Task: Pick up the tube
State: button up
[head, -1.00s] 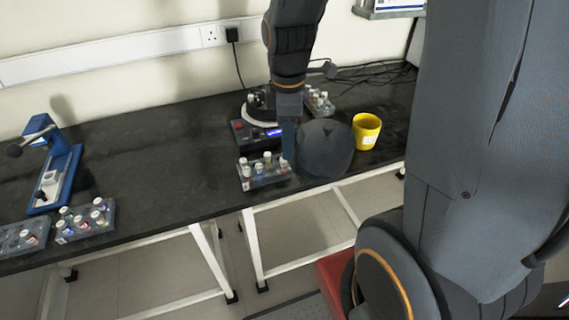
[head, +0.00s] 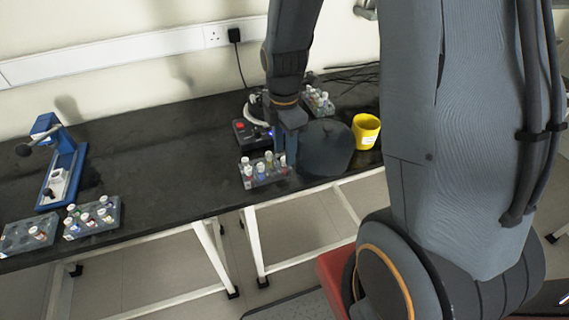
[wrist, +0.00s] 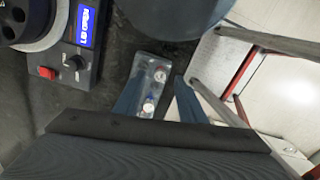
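A clear rack (head: 262,180) with several capped tubes (head: 246,163) stands near the front edge of the black bench. It also shows in the wrist view (wrist: 142,73), where a white-capped tube (wrist: 148,104) and a tube with a reddish part (wrist: 160,75) stand in it. I cannot tell which tube the task means. My gripper (head: 286,158) points down at the right end of this rack. In the wrist view its two blue fingers (wrist: 160,92) are apart, with part of the rack between them. Nothing is seen held. The fingers and wrist hide part of the rack.
A device with a red button (head: 240,127) stands behind the rack, and another tube rack (head: 318,101) behind that. A dark rounded object (head: 326,150) and a yellow cup (head: 366,131) are at the right. Two racks (head: 92,218) and a blue stand (head: 62,170) are at the left.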

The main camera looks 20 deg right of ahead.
aim_at(284, 166)
jog(key=shift+f, duration=1.15)
grip_shut()
jog(key=shift+r, duration=0.1)
